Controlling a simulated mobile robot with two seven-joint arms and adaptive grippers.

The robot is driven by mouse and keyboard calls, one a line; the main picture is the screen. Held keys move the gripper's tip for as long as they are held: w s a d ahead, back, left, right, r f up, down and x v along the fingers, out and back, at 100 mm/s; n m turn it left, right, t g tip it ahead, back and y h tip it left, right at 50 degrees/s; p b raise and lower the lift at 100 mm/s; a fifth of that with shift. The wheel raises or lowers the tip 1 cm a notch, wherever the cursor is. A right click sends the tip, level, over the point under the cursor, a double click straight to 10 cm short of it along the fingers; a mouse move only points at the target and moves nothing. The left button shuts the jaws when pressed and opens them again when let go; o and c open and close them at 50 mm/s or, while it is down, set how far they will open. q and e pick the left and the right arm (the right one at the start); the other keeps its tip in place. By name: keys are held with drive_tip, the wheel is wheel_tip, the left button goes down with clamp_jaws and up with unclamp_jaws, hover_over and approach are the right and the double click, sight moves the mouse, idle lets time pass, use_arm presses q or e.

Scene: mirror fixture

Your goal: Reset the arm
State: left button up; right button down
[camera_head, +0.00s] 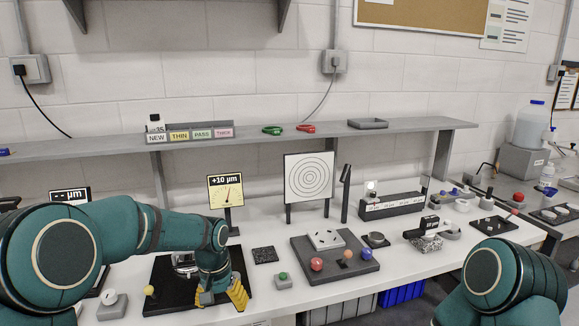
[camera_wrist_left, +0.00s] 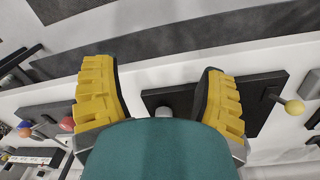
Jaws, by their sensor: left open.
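My left arm comes in from the left in the head view, and its gripper (camera_head: 222,297) points down over the front right part of a black base plate (camera_head: 160,301). Its yellow-padded fingers are spread. In the left wrist view the gripper (camera_wrist_left: 162,95) is open with nothing between the pads. A dark plate with a yellow ball-ended lever (camera_wrist_left: 293,107) lies beyond the fingers there; the yellow knob also shows in the head view (camera_head: 149,290). Only a teal link of my right arm shows at the lower right; its gripper is out of view.
Farther right is a grey fixture board (camera_head: 340,281) with red and blue knobs. A shelf (camera_head: 270,140) runs along the wall.

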use_arm(q)
wheel_tip(320, 180, down, 9)
drive_tip(key=s+d+h, duration=0.1)
drive_tip(key=d, duration=0.1)
drive_tip(key=s+d+f+n+h, duration=0.1)
drive_tip(key=s+f, duration=0.6)
drive_tip(key=s, duration=0.3)
drive_tip(key=s+d+f+n+t+h, duration=0.1)
drive_tip(key=s+d+f+n, duration=0.1)
drive_tip(key=s+f, duration=0.5)
drive_tip(key=s, duration=0.2)
drive_tip(key=shift+s+d+f+t, duration=0.3)
drive_tip(key=shift+s+f, duration=0.05)
use_arm(e)
drive_tip(key=shift+w+f, duration=0.2)
drive_tip(key=shift+w, duration=0.4)
